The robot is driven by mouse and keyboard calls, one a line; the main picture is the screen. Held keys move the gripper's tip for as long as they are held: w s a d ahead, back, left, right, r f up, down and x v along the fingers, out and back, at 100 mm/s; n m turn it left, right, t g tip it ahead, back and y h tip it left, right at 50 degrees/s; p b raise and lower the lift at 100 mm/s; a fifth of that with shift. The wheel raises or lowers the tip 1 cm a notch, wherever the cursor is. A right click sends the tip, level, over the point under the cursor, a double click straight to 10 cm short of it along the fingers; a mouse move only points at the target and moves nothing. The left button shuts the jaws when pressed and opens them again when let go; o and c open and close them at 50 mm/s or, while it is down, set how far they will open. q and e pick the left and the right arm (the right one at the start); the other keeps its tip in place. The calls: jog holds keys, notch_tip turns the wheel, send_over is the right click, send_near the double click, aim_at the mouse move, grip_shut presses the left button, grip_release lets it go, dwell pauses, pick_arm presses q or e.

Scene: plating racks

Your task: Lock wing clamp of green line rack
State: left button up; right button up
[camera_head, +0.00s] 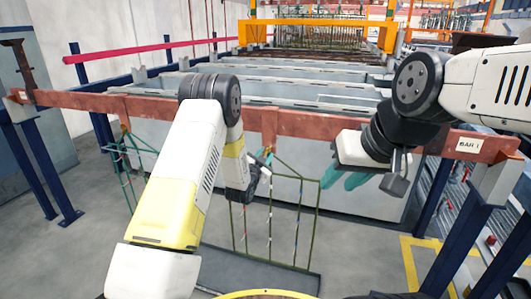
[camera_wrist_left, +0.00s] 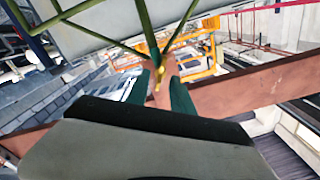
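The green line rack (camera_head: 233,228), an olive-green wire frame, hangs from the copper-coloured bar (camera_head: 300,126) in the middle of the head view. In the left wrist view its rods (camera_wrist_left: 146,22) meet near a small yellow wing clamp (camera_wrist_left: 159,74). My left gripper (camera_wrist_left: 161,88) has its green fingers on either side of the copper-coloured stem by the clamp, with a gap between them. Firm contact cannot be made out. My right gripper (camera_head: 337,178) is open and empty, right of the rack, below the bar.
A teal wire rack (camera_head: 118,160) hangs from the bar at left. Grey tanks (camera_head: 300,88) stand behind the bar. Blue posts (camera_head: 30,160) support the bar's ends. A dark tray (camera_head: 265,268) lies under the racks. Grey floor shows at left.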

pick_arm(q)
jog(key=shift+x, duration=0.8)
grip_shut()
jog(key=shift+n, duration=0.4)
jog(key=shift+a+n, duration=0.1)
jog(key=shift+n, duration=2.5)
grip_release()
